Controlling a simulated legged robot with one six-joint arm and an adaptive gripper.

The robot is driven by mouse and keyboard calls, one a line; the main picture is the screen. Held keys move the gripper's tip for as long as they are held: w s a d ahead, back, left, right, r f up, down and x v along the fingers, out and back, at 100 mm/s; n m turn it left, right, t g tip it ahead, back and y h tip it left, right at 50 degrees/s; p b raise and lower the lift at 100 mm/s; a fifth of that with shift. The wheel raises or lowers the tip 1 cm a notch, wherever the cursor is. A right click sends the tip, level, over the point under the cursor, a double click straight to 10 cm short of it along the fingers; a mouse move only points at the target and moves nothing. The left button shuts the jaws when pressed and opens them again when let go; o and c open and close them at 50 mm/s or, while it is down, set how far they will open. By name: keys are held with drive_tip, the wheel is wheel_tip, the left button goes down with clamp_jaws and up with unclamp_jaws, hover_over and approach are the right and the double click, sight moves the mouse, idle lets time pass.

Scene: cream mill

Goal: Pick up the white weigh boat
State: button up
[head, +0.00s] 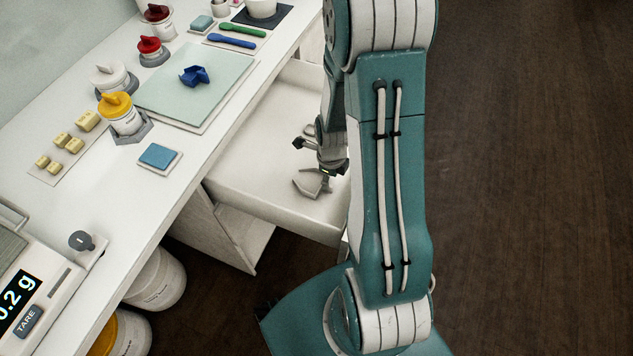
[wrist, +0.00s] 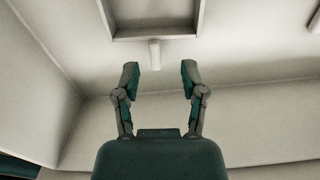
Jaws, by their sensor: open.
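A pale, shallow square tray with a raised rim and a short tab, apparently the white weigh boat (wrist: 155,33), shows at the top of the wrist view, cut off by the frame edge. Its tab points toward my gripper. I cannot make it out in the head view, where my arm covers part of the drawer. My gripper (wrist: 159,80) is open and empty, its fingers spread to either side of the tab's line. The tab appears just beyond the fingertips. In the head view my gripper (head: 305,164) is over the open white drawer (head: 245,190).
The drawer's walls (wrist: 35,90) rise around my gripper. The counter (head: 120,205) beside it holds a green mat (head: 215,105) with a blue object (head: 194,76), several lidded jars, yellow blocks and a scale (head: 35,290). Open dark floor lies to the right.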

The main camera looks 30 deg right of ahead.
sight(314, 181)
drive_tip(key=shift+a+f, duration=0.2)
drive_tip(key=shift+f, duration=0.65)
drive_tip(key=shift+a+f, duration=0.15)
drive_tip(key=shift+f, duration=0.65)
drive_tip(key=shift+d, duration=0.15)
clamp_jaws()
